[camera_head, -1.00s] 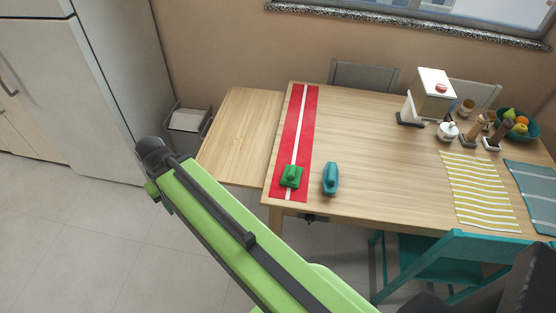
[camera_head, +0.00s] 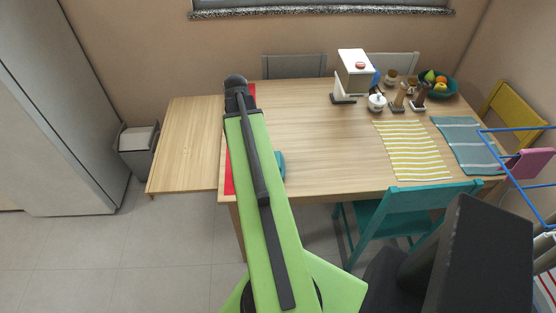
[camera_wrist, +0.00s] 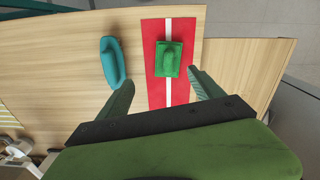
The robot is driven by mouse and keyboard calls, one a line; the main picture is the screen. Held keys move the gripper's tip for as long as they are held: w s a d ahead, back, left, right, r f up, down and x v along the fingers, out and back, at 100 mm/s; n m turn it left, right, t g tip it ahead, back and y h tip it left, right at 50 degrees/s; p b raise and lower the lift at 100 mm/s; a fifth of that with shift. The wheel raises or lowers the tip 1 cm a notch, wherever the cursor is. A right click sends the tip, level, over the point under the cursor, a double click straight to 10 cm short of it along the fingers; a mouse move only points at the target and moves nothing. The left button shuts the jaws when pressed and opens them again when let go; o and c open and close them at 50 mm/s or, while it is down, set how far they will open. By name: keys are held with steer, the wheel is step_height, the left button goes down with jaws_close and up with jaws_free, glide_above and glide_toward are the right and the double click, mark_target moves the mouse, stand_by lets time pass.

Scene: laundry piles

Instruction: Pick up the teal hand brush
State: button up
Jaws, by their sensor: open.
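The teal hand brush (camera_wrist: 113,62) lies on the wooden table in the wrist view, left of the red runner. In the head view only a sliver of the teal brush (camera_head: 281,164) shows beside my green arm, which hides the rest. A green brush-like object (camera_wrist: 169,59) sits on the red runner with the white stripe (camera_wrist: 157,95). My gripper (camera_wrist: 160,88) is open and empty, its two fingers apart and pointing toward the table. The green object is ahead of the gap, and the teal brush is ahead of the left finger. In the head view my gripper is hidden behind the arm.
The table (camera_head: 320,140) has a clear middle. A white-and-wood dispenser (camera_head: 354,75), jars and a fruit bowl (camera_head: 437,86) stand at the back right. Yellow-striped (camera_head: 410,150) and teal (camera_head: 467,145) mats lie right. A teal chair (camera_head: 415,212) stands at the front edge.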

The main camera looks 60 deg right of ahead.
mark_target(279, 160)
steer(key=s+d+r+m, duration=0.2)
steer(key=s+d, duration=0.7)
step_height(279, 160, down, 18)
steer(key=b, duration=1.7)
steer(key=shift+a+f, duration=0.1)
steer(key=shift+a, duration=0.05)
steer(key=shift+r, duration=0.2)
steer(key=c, duration=1.5)
steer(key=shift+p, duration=0.35)
steer(key=r+p, duration=0.3)
steer(key=s+r+p, duration=0.1)
steer(key=r+p, duration=0.1)
steer(key=shift+r, duration=0.15)
steer(key=s+r+p, duration=0.2)
steer(key=s, duration=0.1)
steer(key=s+d+r+p, duration=0.1)
steer(key=s+p, duration=0.1)
steer(key=s, duration=0.2)
steer(key=s+d+r+p, duration=0.1)
steer(key=s+r, duration=0.1)
steer(key=s, duration=0.1)
steer(key=shift+s+d+r+p, duration=0.15)
steer(key=shift+s+r+p, duration=0.1)
steer(key=shift+r+p, duration=0.15)
